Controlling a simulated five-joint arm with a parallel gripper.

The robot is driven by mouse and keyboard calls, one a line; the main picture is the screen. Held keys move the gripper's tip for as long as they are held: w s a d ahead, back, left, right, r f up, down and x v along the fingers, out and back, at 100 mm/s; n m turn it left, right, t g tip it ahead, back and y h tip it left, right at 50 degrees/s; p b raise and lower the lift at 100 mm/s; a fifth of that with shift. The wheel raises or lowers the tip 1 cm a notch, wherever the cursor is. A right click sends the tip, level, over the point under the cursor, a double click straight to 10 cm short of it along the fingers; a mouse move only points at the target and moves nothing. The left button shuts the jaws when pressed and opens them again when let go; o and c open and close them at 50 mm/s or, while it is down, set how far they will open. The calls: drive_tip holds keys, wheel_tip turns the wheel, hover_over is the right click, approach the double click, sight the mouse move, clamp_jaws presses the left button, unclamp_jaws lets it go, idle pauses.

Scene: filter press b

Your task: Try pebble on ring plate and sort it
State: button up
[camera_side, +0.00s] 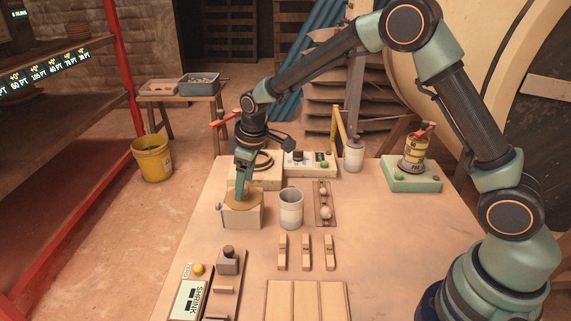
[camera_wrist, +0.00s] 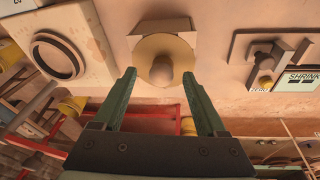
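A brass-coloured ring plate (camera_side: 258,199) sits on a pale block (camera_side: 241,217); it also shows in the wrist view (camera_wrist: 148,46). A rounded tan pebble (camera_wrist: 161,72) is at the plate's middle in the wrist view. In the side view my gripper hides it. My gripper (camera_side: 243,188) points down at the plate. In the wrist view my gripper (camera_wrist: 158,74) is open, with one finger on each side of the pebble and a gap at both sides. Two more pebbles (camera_side: 325,212) lie in a narrow brown tray (camera_side: 317,222).
A grey-white cup (camera_side: 291,209) stands just right of the ring plate's block. Three slotted wooden blocks (camera_side: 306,253) stand in front. A SHRINK gauge (camera_side: 191,299) is at front left. A block with a dark ring (camera_wrist: 59,56) is behind the plate. The table's right side is fairly clear.

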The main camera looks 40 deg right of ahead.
drive_tip(key=shift+r, duration=0.15)
drive_tip(key=v, duration=1.1)
drive_tip(key=shift+s+r, duration=0.15)
drive_tip(key=shift+r, duration=0.25)
drive_tip(key=s+d+r+m+t, duration=0.1)
drive_tip(key=s+d+r+m, duration=0.1)
drive_tip(key=s, duration=0.8)
drive_tip(key=s+d+r+m+t, duration=0.2)
drive_tip(key=s+d+m, duration=0.2)
drive_tip(key=s, duration=0.6)
drive_tip(key=d, duration=0.2)
drive_tip(key=shift+d+r+m, duration=0.2)
drive_tip(key=shift+d+m, duration=0.2)
idle(0.6)
